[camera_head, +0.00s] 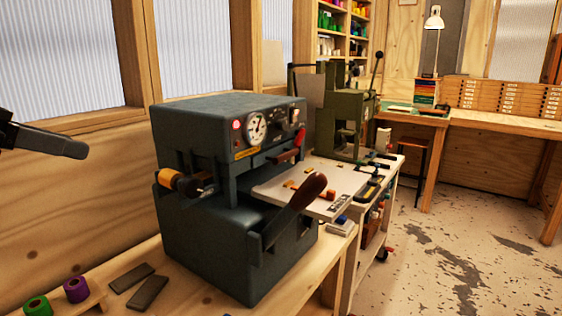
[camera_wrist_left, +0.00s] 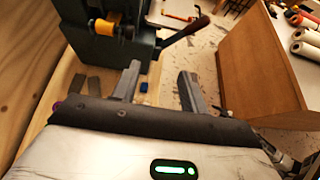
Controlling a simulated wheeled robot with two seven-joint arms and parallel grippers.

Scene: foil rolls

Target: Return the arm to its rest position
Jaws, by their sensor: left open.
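My left gripper (camera_head: 62,144) comes in at the left edge of the head view, in front of the wooden wall and left of the dark press (camera_head: 215,200), apart from it. Only part of the gripper shows there. In the left wrist view the two fingers of the left gripper (camera_wrist_left: 158,82) stand apart with nothing between them. Beyond them is the press (camera_wrist_left: 105,50) with its orange roll (camera_wrist_left: 104,26). In the head view a green roll (camera_head: 37,306) and a purple roll (camera_head: 76,289) stand at the lower left. My right gripper is not in view.
Two dark flat bars (camera_head: 140,283) lie on the bench before the press. The press lever (camera_head: 295,208) sticks out to the right. A green machine (camera_head: 345,115) stands behind. In the wrist view, a wooden cabinet (camera_wrist_left: 255,75) and white rolls (camera_wrist_left: 307,42) are at right.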

